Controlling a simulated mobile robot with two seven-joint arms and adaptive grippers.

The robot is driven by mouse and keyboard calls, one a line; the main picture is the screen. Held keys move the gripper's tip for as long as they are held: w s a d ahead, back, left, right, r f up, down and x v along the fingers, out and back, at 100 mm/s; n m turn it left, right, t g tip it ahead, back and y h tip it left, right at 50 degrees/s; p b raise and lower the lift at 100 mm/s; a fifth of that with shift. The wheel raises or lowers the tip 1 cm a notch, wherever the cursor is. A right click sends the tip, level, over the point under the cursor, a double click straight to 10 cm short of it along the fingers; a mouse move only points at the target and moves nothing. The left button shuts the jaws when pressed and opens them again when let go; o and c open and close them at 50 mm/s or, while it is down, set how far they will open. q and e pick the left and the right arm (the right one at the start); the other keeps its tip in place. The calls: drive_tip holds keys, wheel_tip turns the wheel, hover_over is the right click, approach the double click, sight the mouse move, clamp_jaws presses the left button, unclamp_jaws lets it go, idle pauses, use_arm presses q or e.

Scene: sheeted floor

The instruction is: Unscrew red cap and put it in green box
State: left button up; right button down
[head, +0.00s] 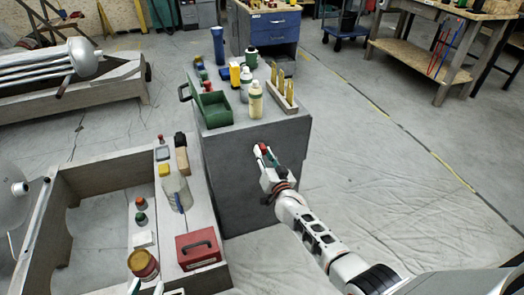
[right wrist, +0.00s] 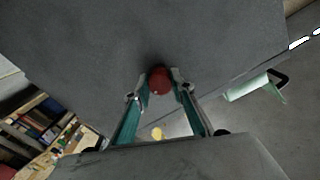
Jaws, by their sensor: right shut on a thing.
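The red cap (head: 264,148) is at the tip of my right gripper (head: 266,156), in front of the grey cabinet's near face. In the right wrist view the round red cap (right wrist: 160,80) sits between the two fingertips (right wrist: 160,86), which are shut on it. The green box (head: 215,109) is an open bin on the cabinet top, up and left of the right gripper. A jar (head: 143,265) with a dark red top and yellowish side stands at the bottom left. My left gripper (head: 146,287) shows only as pale finger parts either side of it; its grip is unclear.
The grey cabinet (head: 235,165) carries bottles (head: 255,101), a rack of brass-coloured pieces (head: 281,92) and a blue torch (head: 218,45). Floor right of the cabinet is clear.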

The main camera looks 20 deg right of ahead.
drive_tip(key=shift+r, duration=0.1)
drive_tip(key=c, duration=1.6)
unclamp_jaws()
drive_tip(key=shift+c, duration=0.2)
drive_tip(key=shift+c, duration=0.9)
